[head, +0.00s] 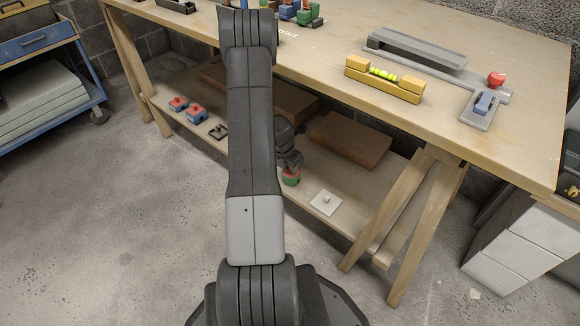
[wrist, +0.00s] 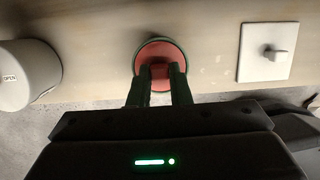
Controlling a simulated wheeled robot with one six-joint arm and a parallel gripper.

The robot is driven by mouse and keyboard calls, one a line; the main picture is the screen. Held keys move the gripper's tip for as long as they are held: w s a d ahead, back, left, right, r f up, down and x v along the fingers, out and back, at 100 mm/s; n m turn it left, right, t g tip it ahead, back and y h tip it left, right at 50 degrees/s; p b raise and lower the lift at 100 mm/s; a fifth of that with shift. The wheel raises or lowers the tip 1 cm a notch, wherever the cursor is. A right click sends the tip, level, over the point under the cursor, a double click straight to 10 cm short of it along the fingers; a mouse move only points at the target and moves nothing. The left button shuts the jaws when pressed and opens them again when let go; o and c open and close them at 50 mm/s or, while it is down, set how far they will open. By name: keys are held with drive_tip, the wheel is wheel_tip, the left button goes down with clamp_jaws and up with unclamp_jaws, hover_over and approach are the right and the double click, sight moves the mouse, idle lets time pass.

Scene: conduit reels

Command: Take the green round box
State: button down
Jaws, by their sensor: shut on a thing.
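The green round box (head: 291,180) is on the lower shelf of the workbench, below my gripper (head: 290,168). It has a red top and a green side. In the wrist view the round box (wrist: 148,50) shows its red top with a green rim, and a raised red part in the middle. My gripper (wrist: 158,75) is shut on this red part, one finger at each side. The fingers and the gripper body hide part of the box. I cannot tell whether the box touches the shelf.
A white plate with a toggle switch (wrist: 267,54) lies to the right of the box on the shelf (wrist: 212,60). A grey-white cylinder (wrist: 28,75) stands to the left in the wrist view. Brown cartons (head: 350,139) lie behind. The bench top (head: 330,65) overhangs the shelf.

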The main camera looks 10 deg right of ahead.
drive_tip(key=shift+r+p, duration=0.9)
idle(0.3)
drive_tip(key=shift+r+p, duration=2.05)
drive_tip(key=shift+p, duration=0.05)
